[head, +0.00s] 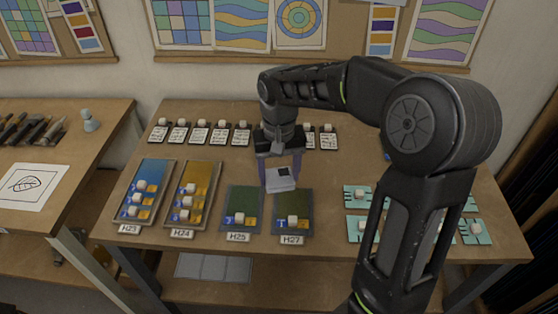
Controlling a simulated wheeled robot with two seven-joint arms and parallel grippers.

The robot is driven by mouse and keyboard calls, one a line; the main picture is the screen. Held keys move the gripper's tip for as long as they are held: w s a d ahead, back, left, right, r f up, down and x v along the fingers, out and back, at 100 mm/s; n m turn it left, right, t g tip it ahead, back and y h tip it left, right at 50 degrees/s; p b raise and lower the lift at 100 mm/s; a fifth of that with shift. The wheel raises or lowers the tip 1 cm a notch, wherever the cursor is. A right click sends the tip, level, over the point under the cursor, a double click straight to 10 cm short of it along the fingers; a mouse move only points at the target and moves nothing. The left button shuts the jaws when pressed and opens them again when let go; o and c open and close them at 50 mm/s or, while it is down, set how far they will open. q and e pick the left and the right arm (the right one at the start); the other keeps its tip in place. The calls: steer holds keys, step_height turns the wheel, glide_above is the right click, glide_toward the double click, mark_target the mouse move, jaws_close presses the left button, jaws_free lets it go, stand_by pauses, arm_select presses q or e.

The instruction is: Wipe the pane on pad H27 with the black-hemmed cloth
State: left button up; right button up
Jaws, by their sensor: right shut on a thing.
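Pad H27 (292,204) is at the front middle of the table, with a dark olive-green pane on it. A small white block and a blue-and-yellow tag sit near the pane's front edge. The H27 label (292,240) is in front. My right gripper (281,168) points down above the back edge of this pad. It is shut on a pale grey block-like thing (281,180) with a black patch on top. I cannot tell whether this is the black-hemmed cloth or whether it touches the pane. My left gripper is not in view.
Pad H25 (241,202) is just left of H27; amber H24 (205,177) and blue H23 (155,174) stand further left. Cards with white blocks (200,133) line the back. Teal squares (356,191) lie at right, partly behind my arm. A side table (90,160) stands left.

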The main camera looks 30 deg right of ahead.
steer(key=shift+r+p, duration=0.65)
steer(key=shift+r, duration=0.5)
